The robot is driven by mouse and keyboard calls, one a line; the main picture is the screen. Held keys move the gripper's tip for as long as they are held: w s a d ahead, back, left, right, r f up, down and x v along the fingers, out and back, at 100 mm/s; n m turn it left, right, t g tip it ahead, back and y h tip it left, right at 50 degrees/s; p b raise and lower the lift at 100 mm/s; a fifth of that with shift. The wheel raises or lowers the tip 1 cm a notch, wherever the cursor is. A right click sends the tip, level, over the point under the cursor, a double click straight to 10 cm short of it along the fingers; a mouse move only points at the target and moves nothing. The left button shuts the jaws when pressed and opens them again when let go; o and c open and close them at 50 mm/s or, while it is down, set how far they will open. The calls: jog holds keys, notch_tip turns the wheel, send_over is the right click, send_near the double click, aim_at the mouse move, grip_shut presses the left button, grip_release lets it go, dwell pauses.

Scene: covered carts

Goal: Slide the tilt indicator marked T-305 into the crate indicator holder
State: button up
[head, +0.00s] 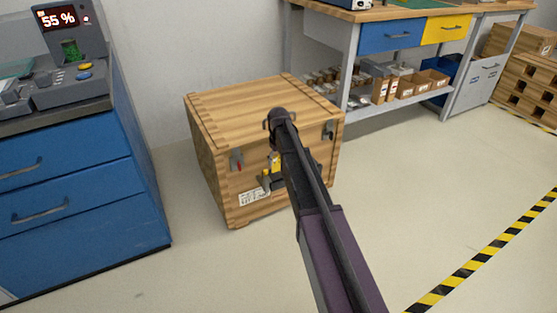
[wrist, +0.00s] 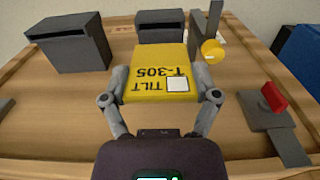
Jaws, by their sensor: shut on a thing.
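The yellow tilt indicator (wrist: 157,72), marked TILT T-305, is between the two fingers of my gripper (wrist: 160,98), which is shut on it. Its lettering is upside down in the wrist view. A dark grey holder (wrist: 166,24) with a slot is directly beyond its far edge; I cannot tell whether that edge is touching or inside it. A second grey slotted holder (wrist: 72,50) is to the left. Both are on the wooden crate (head: 212,142). In the head view my arm covers part of the crate front, and a bit of yellow shows beside it.
A grey bracket with a yellow round piece (wrist: 212,50) stands right of the indicator. A red-tabbed latch (wrist: 273,98) is farther right. A blue cabinet (head: 75,200) is left of the crate, a workbench (head: 350,12) behind right. Open floor lies right.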

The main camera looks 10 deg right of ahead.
aim_at(278, 167)
jog(key=shift+f+b, duration=1.65)
jog(key=shift+f, duration=0.3)
jog(key=shift+f+b, duration=2.6)
dwell(1.0)
jog(key=o, duration=0.7)
